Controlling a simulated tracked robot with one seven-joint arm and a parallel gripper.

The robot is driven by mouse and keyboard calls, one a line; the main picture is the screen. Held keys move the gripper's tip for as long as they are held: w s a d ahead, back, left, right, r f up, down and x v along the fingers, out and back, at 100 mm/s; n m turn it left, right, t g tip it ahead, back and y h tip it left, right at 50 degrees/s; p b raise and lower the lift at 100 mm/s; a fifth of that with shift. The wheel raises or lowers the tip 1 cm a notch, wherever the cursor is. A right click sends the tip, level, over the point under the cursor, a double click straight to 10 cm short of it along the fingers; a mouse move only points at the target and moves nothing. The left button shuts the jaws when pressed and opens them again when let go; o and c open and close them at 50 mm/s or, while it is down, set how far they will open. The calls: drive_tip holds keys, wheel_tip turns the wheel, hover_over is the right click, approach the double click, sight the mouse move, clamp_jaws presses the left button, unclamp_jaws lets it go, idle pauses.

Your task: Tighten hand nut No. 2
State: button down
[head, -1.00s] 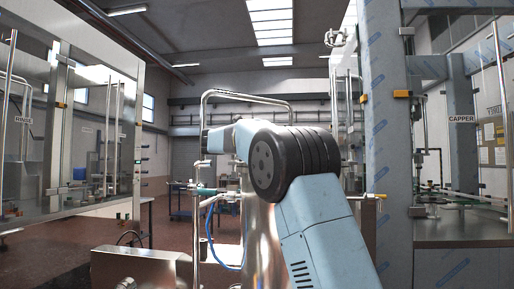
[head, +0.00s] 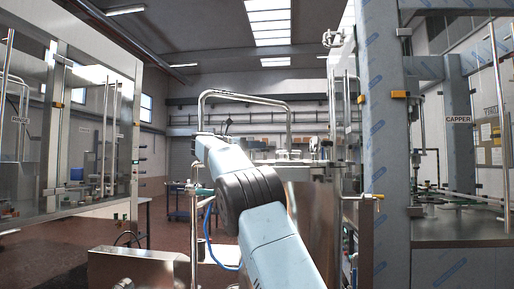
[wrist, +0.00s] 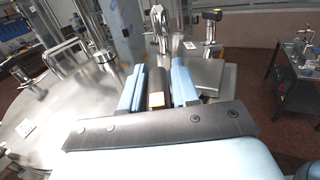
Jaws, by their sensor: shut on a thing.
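In the wrist view my gripper (wrist: 158,76) has its two blue fingers closed on a dark bar (wrist: 156,82) with a yellow patch at its near end. The bar points away from me, and its far end is hard to make out. It is over a round steel lid (wrist: 75,118). A post with a dark cross-handle (wrist: 212,16), possibly a hand nut, stands beyond at the right. Another short fitting (wrist: 22,76) stands on the lid at the left. I cannot tell which is No. 2. In the head view my arm hides much of the steel vessel (head: 318,215).
A tall steel post (wrist: 92,30) rises at the left of the wrist view. A workbench (wrist: 298,85) stands at the right, with red floor between. In the head view a film-wrapped column (head: 385,130) stands close on the right.

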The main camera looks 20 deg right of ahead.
drive_tip(key=shift+r, duration=0.1)
drive_tip(key=c, duration=1)
unclamp_jaws()
drive_tip(key=shift+a, duration=0.1)
drive_tip(key=shift+s+a, duration=0.15)
drive_tip(key=shift+a, duration=3.55)
